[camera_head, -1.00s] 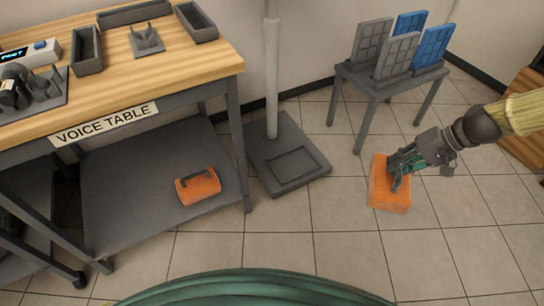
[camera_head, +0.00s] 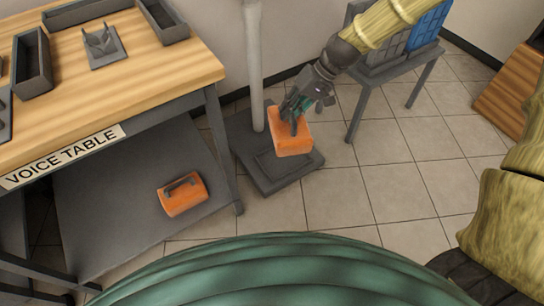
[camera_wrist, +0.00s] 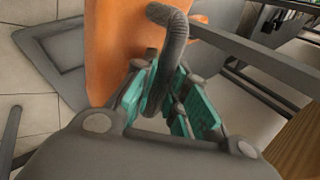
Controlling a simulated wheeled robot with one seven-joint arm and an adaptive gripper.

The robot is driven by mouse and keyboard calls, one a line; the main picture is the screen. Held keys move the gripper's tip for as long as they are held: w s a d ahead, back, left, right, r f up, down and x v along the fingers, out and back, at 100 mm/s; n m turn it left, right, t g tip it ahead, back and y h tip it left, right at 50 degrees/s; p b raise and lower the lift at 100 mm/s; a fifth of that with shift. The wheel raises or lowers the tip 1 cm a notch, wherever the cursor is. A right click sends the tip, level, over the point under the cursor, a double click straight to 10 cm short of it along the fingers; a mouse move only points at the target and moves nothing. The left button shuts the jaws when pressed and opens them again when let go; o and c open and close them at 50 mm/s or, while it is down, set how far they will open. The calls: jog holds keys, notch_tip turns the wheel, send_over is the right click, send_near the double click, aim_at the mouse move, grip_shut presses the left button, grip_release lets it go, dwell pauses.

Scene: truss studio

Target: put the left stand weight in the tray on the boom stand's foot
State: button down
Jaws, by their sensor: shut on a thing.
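My gripper (camera_head: 293,110) is shut on the dark handle of an orange stand weight (camera_head: 293,141). The wrist view shows the teal fingers (camera_wrist: 165,98) on either side of that handle (camera_wrist: 170,50), with the orange body (camera_wrist: 112,45) beyond. The boom stand's grey foot (camera_head: 245,150) is on the floor, with its shallow square tray (camera_head: 282,170) at the front. In the head view the weight overlaps the foot's right back part. In the wrist view the tray (camera_wrist: 65,48) is bare. The gap below the weight is unclear. A second orange weight (camera_head: 182,196) lies on the table's lower shelf, left.
The pole (camera_head: 256,70) rises from the foot's back. The voice table (camera_head: 130,60) stands to its left, its leg (camera_head: 224,150) close by. A small grey table (camera_head: 410,72) with upright panels is at the right. Tiled floor (camera_head: 400,160) is clear at right.

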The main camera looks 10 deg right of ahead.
jog(key=w+a+f+m+t+h+b, duration=0.1)
jog(key=a+f+m+t+h+b, duration=0.15)
jog(key=f+m, duration=0.95)
jog(key=w+a+f+m+t+h+b, duration=0.2)
jog(key=f+t, duration=0.2)
jog(key=f, duration=1.7)
jog(key=w+d+f+b, duration=0.5)
jog(key=w+d+b, duration=0.3)
jog(key=w, duration=0.5)
jog(key=shift+d+b, duration=0.4)
jog(key=shift+b, duration=0.25)
jog(key=shift+f, duration=0.1)
jog(key=c, duration=1.4)
grip_release()
jog(key=shift+c, duration=0.2)
